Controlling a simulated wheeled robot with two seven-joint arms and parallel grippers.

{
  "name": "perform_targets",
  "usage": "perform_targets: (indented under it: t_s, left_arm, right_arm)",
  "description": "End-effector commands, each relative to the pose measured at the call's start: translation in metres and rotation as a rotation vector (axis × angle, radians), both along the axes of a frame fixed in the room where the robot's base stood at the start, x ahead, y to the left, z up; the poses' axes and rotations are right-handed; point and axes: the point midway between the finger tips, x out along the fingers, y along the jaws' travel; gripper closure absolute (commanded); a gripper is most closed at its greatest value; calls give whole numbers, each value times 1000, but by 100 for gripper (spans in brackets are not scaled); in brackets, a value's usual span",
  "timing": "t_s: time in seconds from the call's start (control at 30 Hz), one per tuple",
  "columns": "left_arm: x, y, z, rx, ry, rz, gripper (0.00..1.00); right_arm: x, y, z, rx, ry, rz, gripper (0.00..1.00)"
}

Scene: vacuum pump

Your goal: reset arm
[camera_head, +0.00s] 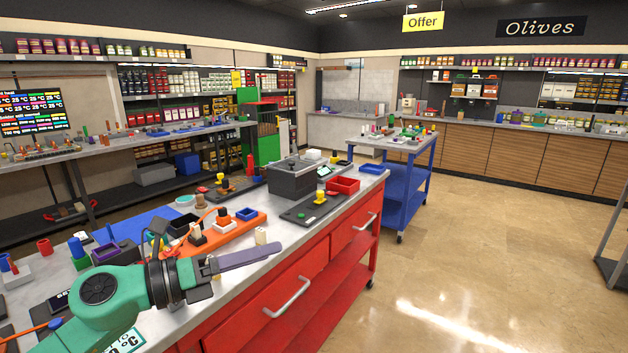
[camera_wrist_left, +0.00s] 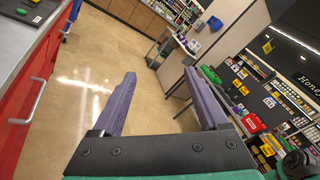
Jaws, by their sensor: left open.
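My left arm comes in from the lower left of the head view, over the front of the workbench (camera_head: 215,290). Its gripper (camera_head: 272,249) points right, above the bench's front edge. In the left wrist view, the two purple fingers of the gripper (camera_wrist_left: 160,77) are spread apart with nothing between them. Only floor and distant furniture show beyond them. A dark grey box-shaped unit (camera_head: 292,181) stands farther back on the bench, clear of the gripper. My right gripper shows in neither view.
An orange power strip (camera_head: 232,230), a blue mat (camera_head: 135,226) and a red bin (camera_head: 343,185) lie on the bench. A red drawer front (camera_head: 275,305) with handles is below. A blue cart (camera_head: 405,185) stands beyond. The tan floor (camera_head: 480,250) at right is clear.

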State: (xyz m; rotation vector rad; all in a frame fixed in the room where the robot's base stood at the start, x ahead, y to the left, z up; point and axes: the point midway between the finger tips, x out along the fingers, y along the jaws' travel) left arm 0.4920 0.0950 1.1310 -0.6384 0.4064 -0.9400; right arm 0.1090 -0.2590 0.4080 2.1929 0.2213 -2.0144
Motion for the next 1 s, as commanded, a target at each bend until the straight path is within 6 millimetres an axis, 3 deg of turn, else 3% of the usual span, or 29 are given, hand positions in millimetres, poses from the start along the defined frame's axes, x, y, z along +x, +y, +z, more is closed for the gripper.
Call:
perform_targets:
  t_s: [0.07, 0.17, 0.23, 0.33, 0.4, 0.5, 0.6, 0.9, 1.0]
  left_arm:
    - [14, -1, 12, -376, 135, 136, 23]
    - [38, 43, -9, -831, 395, 414, 23]
    - [44, 84, -60, -1100, 620, 655, 23]
    - [24, 124, -142, -1340, 900, 967, 23]
    - [-1, 139, -192, -1440, 1064, 1157, 23]
    - [-41, 147, -246, -1521, 1251, 1375, 23]
    - [-81, 148, -285, -1560, 1402, 1559, 23]
    - [-191, 133, -352, -1550, 1752, 1998, 23]
    - [-181, 133, -392, -1530, 1746, 2010, 23]
  right_arm:
    - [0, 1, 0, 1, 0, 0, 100]
    - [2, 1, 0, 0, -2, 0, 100]
    - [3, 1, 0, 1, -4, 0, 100]
    - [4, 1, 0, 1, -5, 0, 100]
    - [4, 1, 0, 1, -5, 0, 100]
    - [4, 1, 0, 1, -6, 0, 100]
    - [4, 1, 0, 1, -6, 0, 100]
    - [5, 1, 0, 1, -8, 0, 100]
    - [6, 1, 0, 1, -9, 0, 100]
